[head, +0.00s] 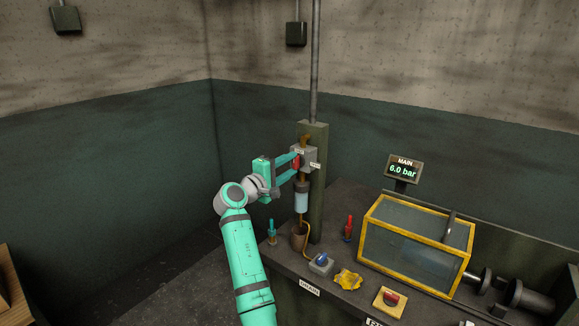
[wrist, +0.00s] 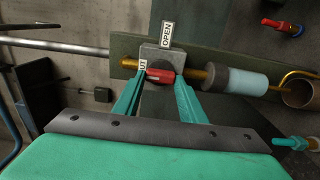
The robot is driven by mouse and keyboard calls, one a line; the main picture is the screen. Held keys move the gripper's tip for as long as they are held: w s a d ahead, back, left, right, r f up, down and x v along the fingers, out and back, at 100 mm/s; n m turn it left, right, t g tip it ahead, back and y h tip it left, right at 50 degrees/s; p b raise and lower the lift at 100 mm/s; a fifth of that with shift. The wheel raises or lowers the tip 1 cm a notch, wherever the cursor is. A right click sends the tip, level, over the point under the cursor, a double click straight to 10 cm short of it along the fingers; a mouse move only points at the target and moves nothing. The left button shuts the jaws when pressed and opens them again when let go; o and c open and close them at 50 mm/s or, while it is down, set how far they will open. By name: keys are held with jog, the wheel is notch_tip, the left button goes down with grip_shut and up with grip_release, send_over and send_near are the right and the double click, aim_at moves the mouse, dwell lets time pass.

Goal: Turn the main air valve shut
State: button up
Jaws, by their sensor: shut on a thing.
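The main air valve is a grey block (head: 309,156) on a post, with a red handle (wrist: 160,73) on its face. In the wrist view, a white OPEN plate (wrist: 167,33) stands above the block, and a partly hidden plate ending in "UT" (wrist: 143,66) is at its left. The handle lies in line with the brass pipe, its left end by the "UT" plate. My gripper (wrist: 160,80) is shut on the red handle, one teal finger at each end. It also shows in the head view (head: 296,166). The MAIN display (head: 403,167) reads 6.0 bar.
A pale blue filter bowl (head: 302,201) hangs below the valve.

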jog(key=shift+a, duration=0.1)
jog(key=o, duration=1.1)
jog(key=shift+c, duration=0.2)
jog(key=v, duration=1)
jog(key=shift+s+a, duration=0.2)
jog(key=shift+s, duration=0.15)
